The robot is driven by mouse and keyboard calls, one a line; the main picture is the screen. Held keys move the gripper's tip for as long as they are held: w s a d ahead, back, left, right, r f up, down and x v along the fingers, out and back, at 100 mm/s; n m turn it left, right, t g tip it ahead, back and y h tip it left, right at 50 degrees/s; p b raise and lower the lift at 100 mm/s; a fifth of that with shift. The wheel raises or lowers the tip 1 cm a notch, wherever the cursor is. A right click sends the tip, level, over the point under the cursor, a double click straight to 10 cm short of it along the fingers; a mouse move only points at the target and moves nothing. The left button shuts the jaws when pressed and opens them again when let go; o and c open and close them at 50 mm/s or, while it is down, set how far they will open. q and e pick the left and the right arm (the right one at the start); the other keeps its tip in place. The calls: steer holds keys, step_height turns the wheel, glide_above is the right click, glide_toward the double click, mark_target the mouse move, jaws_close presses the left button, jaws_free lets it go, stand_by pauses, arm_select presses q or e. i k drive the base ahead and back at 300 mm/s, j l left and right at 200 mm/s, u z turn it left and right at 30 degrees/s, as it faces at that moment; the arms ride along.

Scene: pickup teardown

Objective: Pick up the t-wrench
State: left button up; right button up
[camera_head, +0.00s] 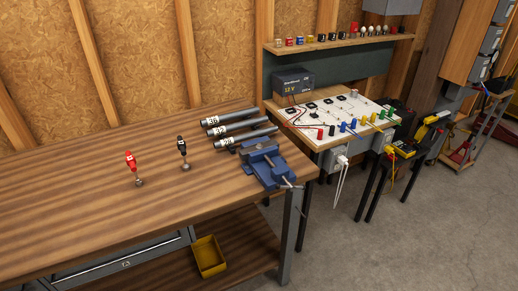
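I cannot make out a clear t-wrench in the head view. On the wooden workbench (70,205) stand two small upright items, one with a red top (131,161) and one with a black top (182,147), each on a round metal foot. Several grey metal tubes (240,126) with number labels lie side by side near the back right of the bench. Neither of my grippers shows.
A blue vise (268,166) sits at the bench's right corner. A white wiring board (335,117) and a dark 12 V battery (293,82) stand beyond it. A yellow bin (209,257) is on the lower shelf. The bench's left half and the floor (420,235) look clear.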

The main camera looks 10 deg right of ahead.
mark_target(131, 161)
steer(key=k+l, duration=0.1)
steer(key=l, duration=0.3)
steer(key=k+l+u, duration=0.1)
steer(key=l, duration=0.3)
steer(key=k+l+u, duration=0.1)
steer(key=l, duration=0.3)
steer(key=k+l, duration=0.05)
steer(key=k, duration=0.05)
